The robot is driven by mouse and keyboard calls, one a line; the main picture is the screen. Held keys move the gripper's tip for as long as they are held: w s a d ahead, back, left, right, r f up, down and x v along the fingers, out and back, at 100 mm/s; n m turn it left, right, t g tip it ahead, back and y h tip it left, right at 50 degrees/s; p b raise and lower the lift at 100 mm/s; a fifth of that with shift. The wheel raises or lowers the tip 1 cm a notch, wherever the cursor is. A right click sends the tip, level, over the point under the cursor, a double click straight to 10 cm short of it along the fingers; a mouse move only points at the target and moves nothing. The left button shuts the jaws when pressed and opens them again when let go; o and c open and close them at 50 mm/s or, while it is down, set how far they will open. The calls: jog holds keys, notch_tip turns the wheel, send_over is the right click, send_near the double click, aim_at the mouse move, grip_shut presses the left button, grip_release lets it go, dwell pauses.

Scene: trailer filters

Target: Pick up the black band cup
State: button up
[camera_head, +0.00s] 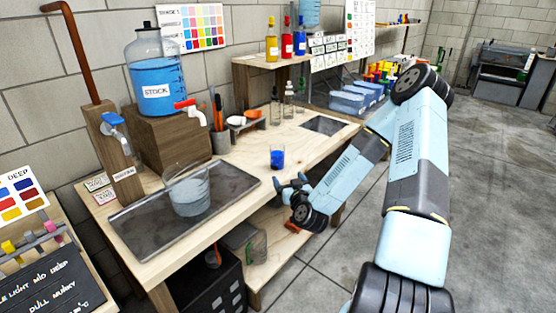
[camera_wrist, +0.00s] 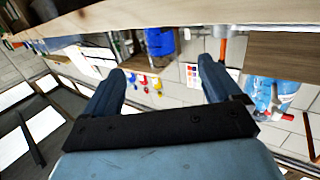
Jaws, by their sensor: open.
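A small clear cup with blue liquid (camera_head: 277,158) stands upright near the front edge of the wooden bench. It also shows in the wrist view (camera_wrist: 160,42), upside down, ahead of and between my fingers. A black band on it is too small to make out. My gripper (camera_head: 290,184) is open and empty beside the bench's front edge, just nearer than the cup and apart from it. In the wrist view my gripper's two fingers (camera_wrist: 165,76) are spread wide.
A larger clear beaker (camera_head: 188,191) stands on the dark tray (camera_head: 140,231) at left. The stock jar (camera_head: 157,75) sits on a wooden block behind. Small bottles (camera_head: 288,100) stand behind the cup. A dark plate (camera_head: 325,125) lies at right. Bench around the cup is clear.

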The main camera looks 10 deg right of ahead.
aim_at(279, 161)
jog(key=w, duration=1.3)
jog(key=shift+a+f, duration=0.15)
jog(key=shift+a, duration=0.05)
jog(key=c, duration=1.2)
jog(key=shift+r, duration=0.25)
jog(key=shift+c, duration=0.2)
